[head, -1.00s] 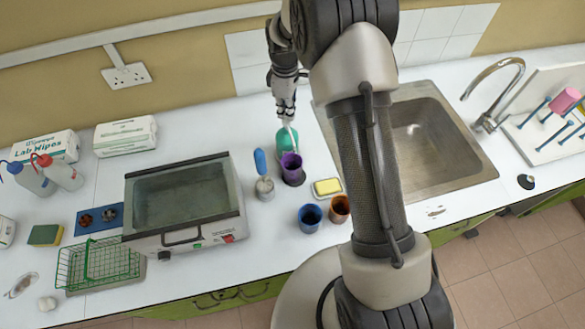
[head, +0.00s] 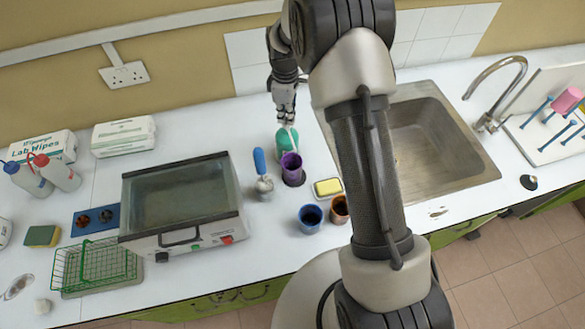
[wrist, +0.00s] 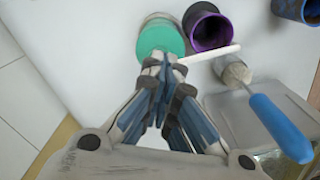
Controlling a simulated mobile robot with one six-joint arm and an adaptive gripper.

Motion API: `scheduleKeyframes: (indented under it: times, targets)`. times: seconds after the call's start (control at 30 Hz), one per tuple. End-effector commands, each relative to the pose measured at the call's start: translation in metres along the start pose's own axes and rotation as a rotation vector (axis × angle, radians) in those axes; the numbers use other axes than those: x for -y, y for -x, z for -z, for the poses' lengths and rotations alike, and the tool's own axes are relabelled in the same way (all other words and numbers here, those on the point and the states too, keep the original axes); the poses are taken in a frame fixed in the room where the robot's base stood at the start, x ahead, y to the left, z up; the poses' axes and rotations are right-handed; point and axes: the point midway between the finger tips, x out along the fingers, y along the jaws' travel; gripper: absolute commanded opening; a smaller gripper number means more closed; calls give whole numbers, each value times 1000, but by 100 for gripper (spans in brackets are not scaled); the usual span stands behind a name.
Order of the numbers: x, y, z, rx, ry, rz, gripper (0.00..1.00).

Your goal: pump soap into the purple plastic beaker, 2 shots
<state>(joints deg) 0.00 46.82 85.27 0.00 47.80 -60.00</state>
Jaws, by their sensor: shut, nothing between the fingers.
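The purple beaker (head: 291,166) stands upright on the white counter, and its open mouth also shows in the wrist view (wrist: 208,30). The soap bottle with a green top (head: 283,142) stands just behind it. In the wrist view its round green cap (wrist: 160,40) has a white spout (wrist: 212,53) that reaches to the right, beside the beaker's near rim. My gripper (head: 285,118) points down above the soap bottle, and its closed fingertips (wrist: 163,60) are at the pump top in the wrist view. I cannot tell whether they touch it. Nothing is held.
A blue-handled brush (head: 262,174) stands left of the beaker. A blue cup (head: 310,218), an orange-brown cup (head: 339,210) and a yellow sponge in a dish (head: 327,187) are nearer the front. The water bath (head: 183,205) is left; the sink (head: 430,145) is right.

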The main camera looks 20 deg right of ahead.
Motion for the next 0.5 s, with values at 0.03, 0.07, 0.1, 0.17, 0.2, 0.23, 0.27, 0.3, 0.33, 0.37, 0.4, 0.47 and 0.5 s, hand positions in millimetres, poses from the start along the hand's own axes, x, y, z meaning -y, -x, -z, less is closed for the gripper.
scheduleKeyframes:
  times: [0.03, 0.07, 0.1, 0.17, 0.2, 0.23, 0.27, 0.3, 0.33, 0.37, 0.4, 0.47, 0.5]
  targets:
    - [2, -1, -1, 3, 0, 5, 0]
    - [2, 0, -1, 3, 0, 5, 0]
    - [2, 2, -1, 3, 0, 5, 0]
    - [2, 6, -1, 3, 0, 5, 0]
    - [2, 8, -1, 3, 0, 5, 0]
    - [2, 10, -1, 3, 0, 5, 0]
    - [2, 12, -1, 3, 0, 5, 0]
    - [2, 15, -1, 3, 0, 5, 0]
    - [2, 17, -1, 3, 0, 4, 0]
    - [1, 19, -1, 2, 0, 4, 0]
    - [1, 21, -1, 2, 0, 4, 0]
    - [1, 25, -1, 2, 0, 3, 0]
    - [1, 28, -1, 2, 0, 3, 0]
